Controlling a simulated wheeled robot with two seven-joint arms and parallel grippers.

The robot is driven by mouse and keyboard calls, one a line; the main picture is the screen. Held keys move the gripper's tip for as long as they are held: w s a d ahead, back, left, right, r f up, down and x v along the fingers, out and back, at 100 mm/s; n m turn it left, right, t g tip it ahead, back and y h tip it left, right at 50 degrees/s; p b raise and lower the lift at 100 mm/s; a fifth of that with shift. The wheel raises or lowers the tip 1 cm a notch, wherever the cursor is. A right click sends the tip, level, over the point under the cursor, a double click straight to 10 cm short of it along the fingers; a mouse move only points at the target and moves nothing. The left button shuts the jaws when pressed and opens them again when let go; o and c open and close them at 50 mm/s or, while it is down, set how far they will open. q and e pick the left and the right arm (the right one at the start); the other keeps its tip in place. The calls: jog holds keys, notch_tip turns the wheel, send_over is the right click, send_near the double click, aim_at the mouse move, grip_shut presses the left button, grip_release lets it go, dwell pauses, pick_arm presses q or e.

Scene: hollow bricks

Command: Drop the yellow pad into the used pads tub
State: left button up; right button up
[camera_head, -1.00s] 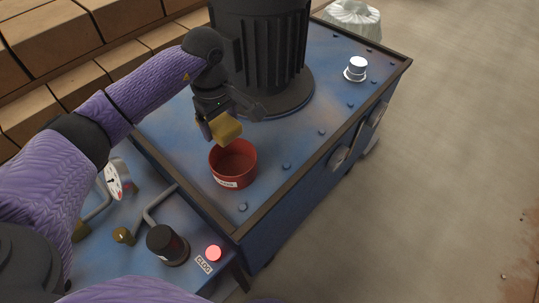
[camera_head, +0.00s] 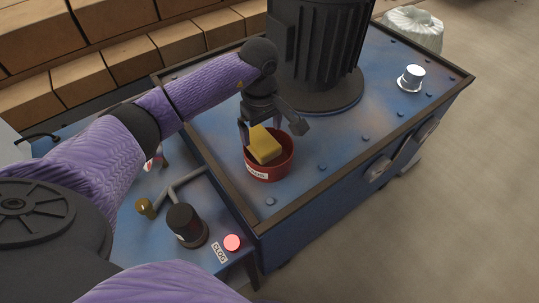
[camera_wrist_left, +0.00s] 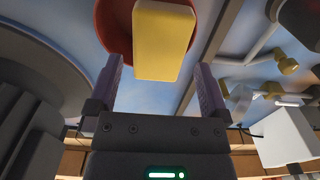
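The yellow pad (camera_head: 265,146) is at the mouth of the red used pads tub (camera_head: 270,173), partly inside the rim and tilted. My left gripper (camera_head: 269,129) is just above the tub with its fingers spread wide on either side of the pad. In the left wrist view the pad (camera_wrist_left: 163,40) lies beyond the open fingertips (camera_wrist_left: 158,80), with a gap on each side, and the red tub (camera_wrist_left: 112,22) shows behind it. Whether the pad rests on the tub's floor is hidden. My right gripper is not in view.
The tub stands on a blue machine top (camera_head: 315,145) with a raised dark edge and bolts. A black ribbed motor (camera_head: 318,50) stands close behind the gripper. A silver cap (camera_head: 411,78) is at the right. A black knob (camera_head: 186,222) and lit red button (camera_head: 232,242) are lower front.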

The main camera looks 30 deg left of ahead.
aim_at(262, 141)
pick_arm(q)
notch_tip(262, 141, up, 10)
jog(key=p, duration=0.3)
